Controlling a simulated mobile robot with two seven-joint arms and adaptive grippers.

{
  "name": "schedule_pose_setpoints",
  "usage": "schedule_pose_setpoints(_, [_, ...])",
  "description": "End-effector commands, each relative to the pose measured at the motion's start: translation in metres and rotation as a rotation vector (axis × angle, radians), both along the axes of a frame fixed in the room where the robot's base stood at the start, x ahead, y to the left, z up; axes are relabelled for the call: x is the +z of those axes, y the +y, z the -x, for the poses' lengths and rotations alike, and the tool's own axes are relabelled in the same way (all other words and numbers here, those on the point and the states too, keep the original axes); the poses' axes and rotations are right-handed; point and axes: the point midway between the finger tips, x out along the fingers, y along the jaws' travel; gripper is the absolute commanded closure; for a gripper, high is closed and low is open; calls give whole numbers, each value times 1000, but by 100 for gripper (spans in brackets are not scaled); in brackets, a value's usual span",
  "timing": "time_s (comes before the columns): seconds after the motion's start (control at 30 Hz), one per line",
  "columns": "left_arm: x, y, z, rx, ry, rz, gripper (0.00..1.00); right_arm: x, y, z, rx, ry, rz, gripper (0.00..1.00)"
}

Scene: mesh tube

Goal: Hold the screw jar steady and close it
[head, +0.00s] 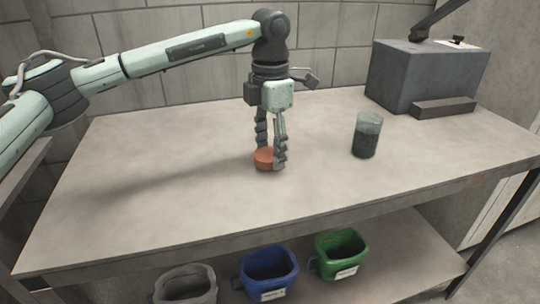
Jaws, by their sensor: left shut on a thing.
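My left gripper (271,160) reaches straight down to the table at its middle. It is shut on a round reddish-orange lid (264,160), which lies at table height; whether it touches the table is hard to tell. A clear jar (367,134) with dark contents stands upright on the table to the right, apart from the gripper. Its top looks open, with no lid on it. My right gripper is not in view.
The jar and lid are on a wide grey table (150,190). A big grey block-shaped machine (425,75) stands at the back right. Below the front edge, a lower shelf holds a grey bin (186,284), a blue bin (268,270) and a green bin (340,252). The table's left half is clear.

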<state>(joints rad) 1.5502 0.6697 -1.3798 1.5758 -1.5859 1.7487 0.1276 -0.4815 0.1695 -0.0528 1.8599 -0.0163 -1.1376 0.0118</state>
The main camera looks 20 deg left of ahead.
Motion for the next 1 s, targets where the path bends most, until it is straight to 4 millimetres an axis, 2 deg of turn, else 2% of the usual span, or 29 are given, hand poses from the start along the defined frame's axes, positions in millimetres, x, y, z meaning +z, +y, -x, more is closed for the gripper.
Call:
schedule_pose_setpoints(0.13, [26, -1, -1, -1, -6, 1, 56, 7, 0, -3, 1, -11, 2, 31])
schedule_pose_setpoints(0.4, [59, -8, 62, -6, -4, 0, 56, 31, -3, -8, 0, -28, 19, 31])
schedule_pose_setpoints(0.6, [81, -12, 97, -3, -3, 0, 56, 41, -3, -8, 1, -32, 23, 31])
schedule_pose_setpoints(0.8, [91, -14, 114, -1, -1, -1, 56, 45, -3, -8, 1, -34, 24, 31])
schedule_pose_setpoints(1.0, [93, -14, 116, 0, -1, -1, 56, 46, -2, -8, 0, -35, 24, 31])
